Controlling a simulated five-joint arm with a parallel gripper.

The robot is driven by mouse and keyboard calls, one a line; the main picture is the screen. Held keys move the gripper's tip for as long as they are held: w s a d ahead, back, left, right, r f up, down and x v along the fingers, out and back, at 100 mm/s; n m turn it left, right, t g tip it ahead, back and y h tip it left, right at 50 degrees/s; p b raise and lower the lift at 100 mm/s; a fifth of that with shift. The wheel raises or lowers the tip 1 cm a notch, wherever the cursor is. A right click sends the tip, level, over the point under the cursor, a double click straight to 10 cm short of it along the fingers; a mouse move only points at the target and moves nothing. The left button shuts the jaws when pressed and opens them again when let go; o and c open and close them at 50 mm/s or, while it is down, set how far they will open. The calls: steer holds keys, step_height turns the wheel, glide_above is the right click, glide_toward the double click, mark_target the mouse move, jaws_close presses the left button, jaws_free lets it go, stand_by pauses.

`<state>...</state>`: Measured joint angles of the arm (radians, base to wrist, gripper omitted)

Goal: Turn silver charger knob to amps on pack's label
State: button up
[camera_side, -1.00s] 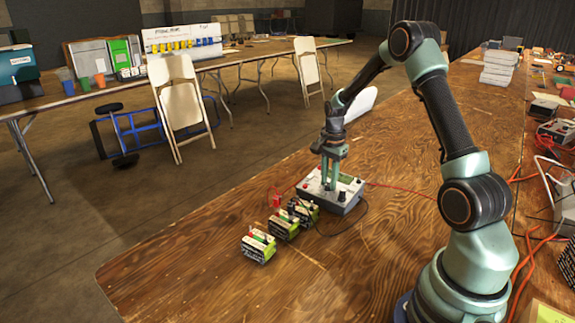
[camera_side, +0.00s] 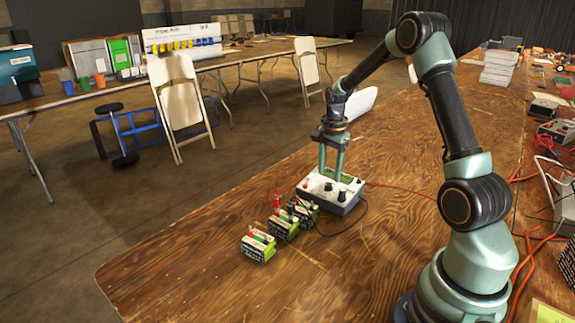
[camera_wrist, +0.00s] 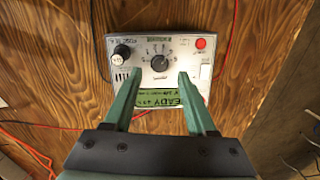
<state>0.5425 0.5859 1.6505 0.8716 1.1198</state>
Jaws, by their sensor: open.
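The silver-grey charger (camera_side: 326,199) sits on the wooden table with a red lead at its right. In the wrist view its panel (camera_wrist: 187,63) shows a black middle knob (camera_wrist: 160,63) inside a printed scale. A second black knob (camera_wrist: 122,51) is at left and a red button (camera_wrist: 200,43) at right. My gripper (camera_side: 330,176) is open above the charger; in the wrist view its fingertips (camera_wrist: 160,72) are on either side of the middle knob, empty. Battery packs (camera_side: 258,246) with green, white and black sides stand in front. Their label print is too small to read.
A second pack (camera_side: 284,227) and a third (camera_side: 305,212) stand close to the charger, with a red part (camera_side: 277,201) beside them. A black cable loops in front of the charger. The table's near left part (camera_side: 180,275) is clear.

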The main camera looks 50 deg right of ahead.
mark_target(329, 185)
step_height(329, 185, up, 9)
steer(key=shift+f, duration=0.15)
steer(key=shift+s+a, duration=0.1)
steer(key=shift+a, duration=0.05)
steer(key=s+a+r+n+t, duration=0.25)
steer(key=a+r+n, duration=0.5)
steer(key=a, duration=0.45)
steer(key=s+a+n+t, duration=0.2)
steer(key=s+a+n, duration=0.6)
steer(key=a+n, duration=0.3)
steer(key=shift+s+a+r+t, duration=0.15)
steer(key=shift+s+a+t, duration=0.05)
steer(key=shift+a+t, duration=0.15)
steer(key=shift+n, duration=0.25)
